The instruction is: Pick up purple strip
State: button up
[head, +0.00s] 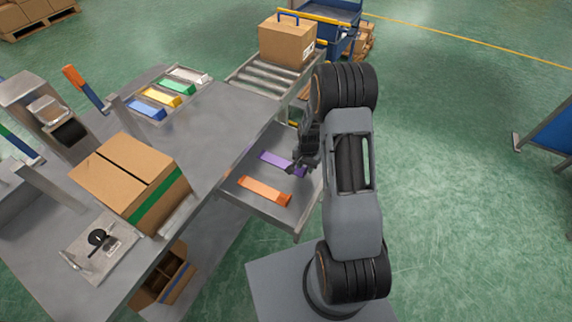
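The purple strip (274,160) lies in a grey tray (234,190) at the side of the table, slanting down to the right. My gripper (298,166) is over the strip's right end and covers part of it. The fingers are dark and small here, so I cannot tell whether they touch the strip or are open or shut. An orange strip (264,191) lies in the same tray, nearer than the purple one and apart from it.
The metal table (215,120) holds a cardboard box with green tape (130,183) and a rack with blue (147,109), yellow (161,97), green (173,87) and white (189,76) strips. A roller conveyor (262,77) carries a carton (287,40). Open floor lies right.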

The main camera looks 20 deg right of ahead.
jog(key=shift+f, duration=1.1)
jog(key=shift+c, duration=0.2)
grip_shut()
